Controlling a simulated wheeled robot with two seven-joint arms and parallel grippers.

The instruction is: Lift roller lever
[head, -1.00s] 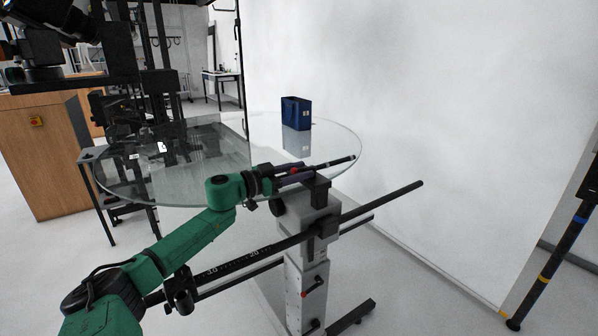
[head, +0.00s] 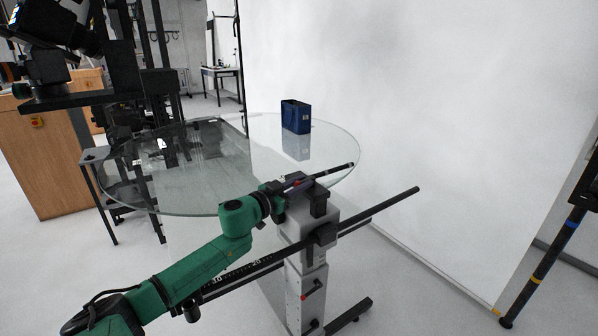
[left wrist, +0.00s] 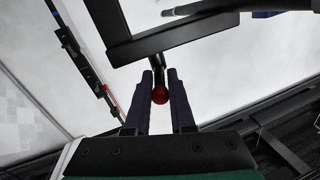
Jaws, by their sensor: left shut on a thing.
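My left gripper (head: 297,184), on a green arm, is at the top of the grey column (head: 299,236), by the near edge of the glass turntable. In the left wrist view, its two dark fingers (left wrist: 160,92) are shut on the red ball knob (left wrist: 160,96) of the roller lever. The lever's short black stem (left wrist: 158,70) runs from the knob to a black frame. My right gripper is in neither view.
The round glass turntable (head: 335,165) carries a blue box (head: 296,117). Long black bars (head: 385,204) cross the column and stick out to the right. A lower red knob (head: 303,297) is on the column. Black camera gear stands at the upper left.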

